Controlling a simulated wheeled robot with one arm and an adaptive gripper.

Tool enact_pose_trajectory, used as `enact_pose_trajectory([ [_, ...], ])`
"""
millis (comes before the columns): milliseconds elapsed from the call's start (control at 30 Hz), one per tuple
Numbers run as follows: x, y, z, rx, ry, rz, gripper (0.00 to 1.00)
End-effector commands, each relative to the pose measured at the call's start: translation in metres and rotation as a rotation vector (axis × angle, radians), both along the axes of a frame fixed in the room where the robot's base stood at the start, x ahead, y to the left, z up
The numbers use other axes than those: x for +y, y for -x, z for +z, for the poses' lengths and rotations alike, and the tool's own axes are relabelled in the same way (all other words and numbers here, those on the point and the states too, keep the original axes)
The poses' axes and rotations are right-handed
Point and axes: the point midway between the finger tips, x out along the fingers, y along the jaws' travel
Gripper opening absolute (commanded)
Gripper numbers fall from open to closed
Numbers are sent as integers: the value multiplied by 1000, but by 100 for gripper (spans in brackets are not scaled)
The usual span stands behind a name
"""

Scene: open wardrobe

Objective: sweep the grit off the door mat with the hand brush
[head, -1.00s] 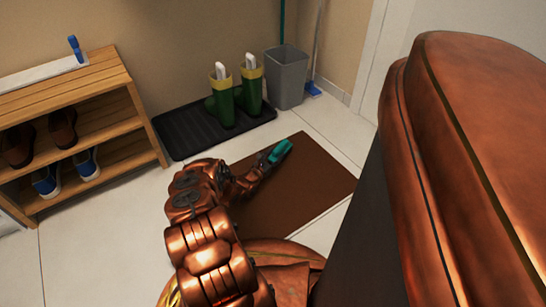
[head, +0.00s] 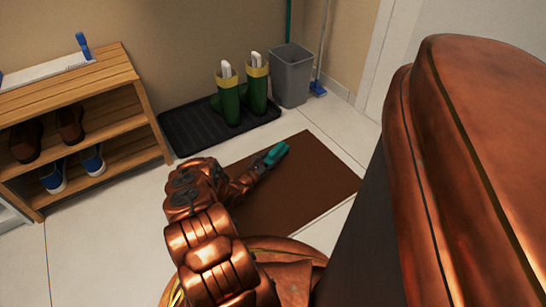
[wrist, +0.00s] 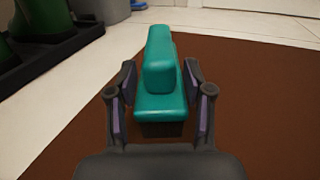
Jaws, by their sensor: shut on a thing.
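The brown door mat (head: 300,192) lies flat on the tiled floor in the head view, and it fills much of the wrist view (wrist: 255,105). The teal hand brush (head: 276,153) is held over the mat's upper part. In the wrist view the brush (wrist: 160,85) sits between the two dark fingers of my gripper (wrist: 159,100), which is shut on it. Its underside is hidden, so I cannot tell whether it touches the mat. I can make out no grit on the visible mat. My arm hides the mat's left part.
A black boot tray (head: 185,134) with green boots (head: 229,100) stands beyond the mat. A grey bin (head: 291,77) and a blue-footed mop or broom (head: 318,88) are behind it. A wooden shoe rack (head: 120,70) stands left. Bare tiles (head: 340,133) lie right of the mat.

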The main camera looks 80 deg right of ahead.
Motion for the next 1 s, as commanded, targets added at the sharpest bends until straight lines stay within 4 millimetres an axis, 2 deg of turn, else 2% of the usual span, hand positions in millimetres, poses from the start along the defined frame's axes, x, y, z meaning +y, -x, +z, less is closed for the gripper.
enact_pose_trajectory([
  [200, 12, -14, -1, -1, -5, 4, 7],
  [567, 21, -24, 0, 0, -6, 3, 7],
  [1000, 41, -45, 3, 1, -3, 3, 7],
])
